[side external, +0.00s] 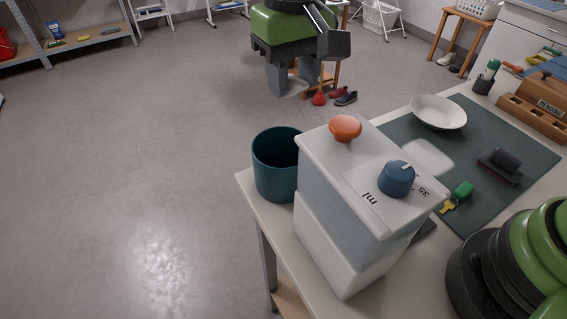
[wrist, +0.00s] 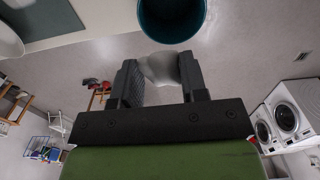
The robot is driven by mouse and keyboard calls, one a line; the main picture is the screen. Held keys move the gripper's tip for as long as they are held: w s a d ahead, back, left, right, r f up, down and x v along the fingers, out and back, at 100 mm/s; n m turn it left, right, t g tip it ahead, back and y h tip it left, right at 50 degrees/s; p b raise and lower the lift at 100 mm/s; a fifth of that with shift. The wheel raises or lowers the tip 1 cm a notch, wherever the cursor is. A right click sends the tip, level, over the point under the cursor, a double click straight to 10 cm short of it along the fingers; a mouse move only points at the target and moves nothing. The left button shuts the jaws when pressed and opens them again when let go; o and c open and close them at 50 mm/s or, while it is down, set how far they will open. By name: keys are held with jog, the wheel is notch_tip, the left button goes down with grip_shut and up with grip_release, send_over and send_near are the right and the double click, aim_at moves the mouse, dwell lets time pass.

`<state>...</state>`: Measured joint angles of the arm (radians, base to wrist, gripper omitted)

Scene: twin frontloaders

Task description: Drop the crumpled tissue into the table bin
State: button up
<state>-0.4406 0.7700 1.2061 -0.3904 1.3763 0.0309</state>
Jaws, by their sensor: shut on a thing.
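My gripper (side external: 296,86) hangs in the air at the top of the side view, above and behind the table bin in the picture. In the wrist view its two dark fingers (wrist: 160,80) are shut on the crumpled tissue (wrist: 159,69), a whitish lump between them. A little of the tissue (side external: 293,89) also shows in the side view. The table bin (side external: 276,172) is a teal, open-topped cylinder at the table's corner, partly hidden by a white box. In the wrist view the bin (wrist: 171,22) is at the top edge, just past the fingertips and cut off by the frame.
A tall white box (side external: 340,215) with an orange knob and blue dial stands right against the bin's view. A green mat (side external: 500,140) holds a white bowl (side external: 438,112), a dark stamp and a green-yellow item. Open floor lies left of the table.

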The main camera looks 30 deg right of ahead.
jog(key=shift+f, duration=2.6)
jog(key=o, duration=1)
notch_tip(320, 180, up, 10)
jog(key=shift+d, duration=0.1)
